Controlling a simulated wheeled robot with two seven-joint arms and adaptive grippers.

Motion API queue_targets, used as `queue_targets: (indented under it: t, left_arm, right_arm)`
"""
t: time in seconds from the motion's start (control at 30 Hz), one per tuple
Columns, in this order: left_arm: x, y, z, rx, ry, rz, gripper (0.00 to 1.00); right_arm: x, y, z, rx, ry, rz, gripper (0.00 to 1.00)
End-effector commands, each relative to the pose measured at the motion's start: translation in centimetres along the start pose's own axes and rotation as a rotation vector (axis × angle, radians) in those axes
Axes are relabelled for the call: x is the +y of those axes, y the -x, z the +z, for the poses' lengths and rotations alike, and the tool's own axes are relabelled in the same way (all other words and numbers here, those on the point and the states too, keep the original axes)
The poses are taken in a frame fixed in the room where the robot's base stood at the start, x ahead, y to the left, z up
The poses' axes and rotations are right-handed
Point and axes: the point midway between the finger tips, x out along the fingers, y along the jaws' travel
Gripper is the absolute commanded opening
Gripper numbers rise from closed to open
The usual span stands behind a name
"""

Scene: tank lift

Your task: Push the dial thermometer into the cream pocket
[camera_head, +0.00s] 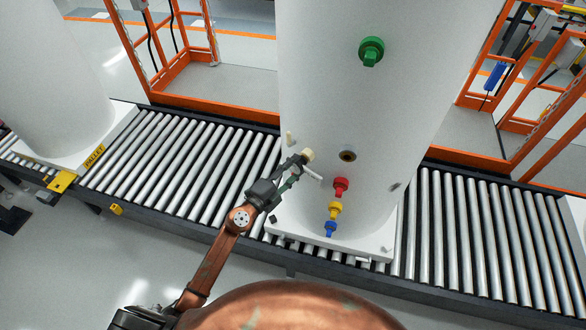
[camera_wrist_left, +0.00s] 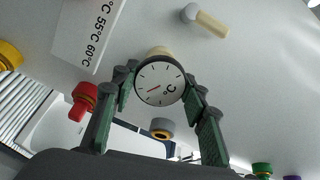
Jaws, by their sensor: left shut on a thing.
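My left gripper (camera_head: 301,165) reaches up to the front of the white tank (camera_head: 325,110). In the left wrist view its fingers (camera_wrist_left: 160,88) are shut on the dial thermometer (camera_wrist_left: 160,82), which has a round white face with a red needle. The cream pocket (camera_wrist_left: 158,52) shows partly just behind the upper edge of the dial; it also shows in the head view at the fingertips (camera_head: 308,155). The dial hides the thermometer's stem, so I cannot tell how far it is in the pocket. My right gripper is not in view.
The tank has red (camera_head: 341,186), yellow (camera_head: 335,210) and blue (camera_head: 331,229) fittings low down, a dark port (camera_head: 348,156) and a green fitting (camera_head: 371,50). A cream rod (camera_wrist_left: 210,24) sticks out nearby. A temperature label (camera_wrist_left: 88,35) lies left of the dial. The roller conveyor (camera_head: 200,160) runs beneath.

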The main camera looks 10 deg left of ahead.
Motion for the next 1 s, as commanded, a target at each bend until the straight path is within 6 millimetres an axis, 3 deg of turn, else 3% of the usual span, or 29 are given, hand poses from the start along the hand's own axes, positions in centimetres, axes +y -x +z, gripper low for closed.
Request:
queue_targets:
  t: [0.13,0.17,0.43,0.77,1.0]
  left_arm:
    - [-0.1,-0.4,-0.1,0.001,0.000,0.000,0.16]
    - [0.0,-0.4,0.0,0.001,0.000,0.000,0.41]
    - [0.0,-0.3,0.0,0.000,0.000,0.000,0.60]
    - [0.1,-0.1,0.0,0.000,0.000,0.001,0.61]
    - [0.2,3.3,0.0,-0.002,0.001,0.003,0.61]
  right_arm:
    - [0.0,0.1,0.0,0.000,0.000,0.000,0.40]
    - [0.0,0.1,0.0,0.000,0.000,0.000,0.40]
    - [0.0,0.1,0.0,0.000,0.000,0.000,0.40]
    - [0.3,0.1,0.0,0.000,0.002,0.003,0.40]
    - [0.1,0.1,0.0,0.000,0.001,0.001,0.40]
